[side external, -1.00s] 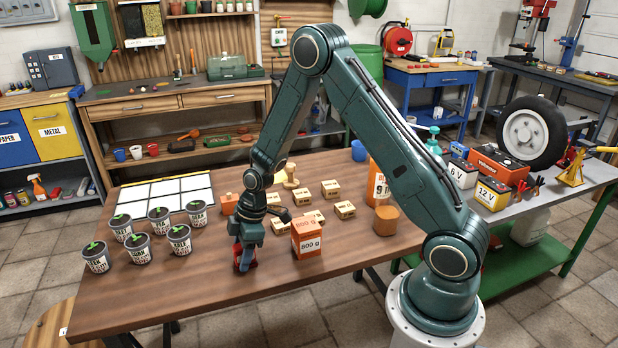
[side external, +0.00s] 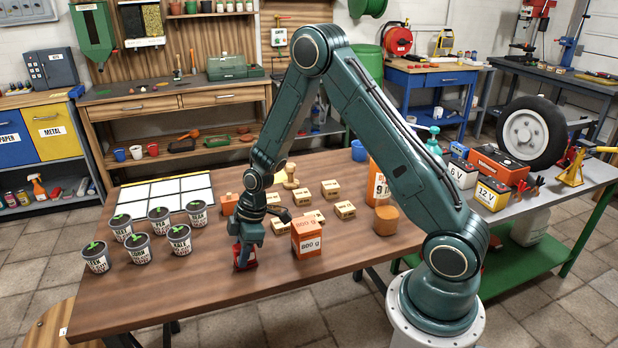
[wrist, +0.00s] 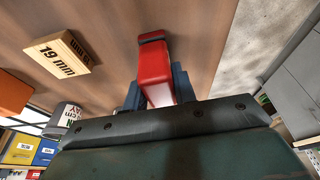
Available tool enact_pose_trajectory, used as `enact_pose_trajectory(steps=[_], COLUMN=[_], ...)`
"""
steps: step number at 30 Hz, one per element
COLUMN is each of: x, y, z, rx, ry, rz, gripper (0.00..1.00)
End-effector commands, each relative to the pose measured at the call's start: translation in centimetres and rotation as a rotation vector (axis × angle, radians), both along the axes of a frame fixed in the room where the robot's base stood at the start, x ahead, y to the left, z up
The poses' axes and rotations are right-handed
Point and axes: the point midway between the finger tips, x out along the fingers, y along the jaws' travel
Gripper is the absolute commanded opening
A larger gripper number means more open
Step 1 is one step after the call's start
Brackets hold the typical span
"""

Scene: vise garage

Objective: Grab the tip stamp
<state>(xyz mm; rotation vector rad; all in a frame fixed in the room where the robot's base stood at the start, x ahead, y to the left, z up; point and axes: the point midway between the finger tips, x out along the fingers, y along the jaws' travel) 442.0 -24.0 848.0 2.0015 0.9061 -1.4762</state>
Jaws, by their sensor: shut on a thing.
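My gripper (side external: 244,262) is low over the front middle of the brown table, with its fingers pointing down. It is shut on a red stamp (side external: 250,264). In the wrist view the red stamp (wrist: 153,72) stands out between the blue fingers (wrist: 158,95), with a dark red end. No lettering on it is readable, so I cannot tell if it is the tip stamp. A wooden stamp (side external: 290,176) with a knob handle stands farther back. An orange block-like thing (side external: 228,203) sits left of my arm.
An orange 800 g box (side external: 306,238) stands close right of my gripper. Several small wooden blocks (side external: 345,210) lie behind it. Several labelled grey pots (side external: 180,240) stand left, before a white grid board (side external: 165,190). The front table edge is clear.

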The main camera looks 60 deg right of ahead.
Motion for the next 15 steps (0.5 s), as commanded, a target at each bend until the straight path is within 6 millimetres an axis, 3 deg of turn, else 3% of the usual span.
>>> enact_pose_trajectory(steps=[8,15], x=[0.1,0.1], y=[0.0,0.0], z=[0.9,3.4], rx=[0.000,0.000], ry=[-0.003,-0.005], rz=[-0.001,0.001], gripper=[0.04,0.04])
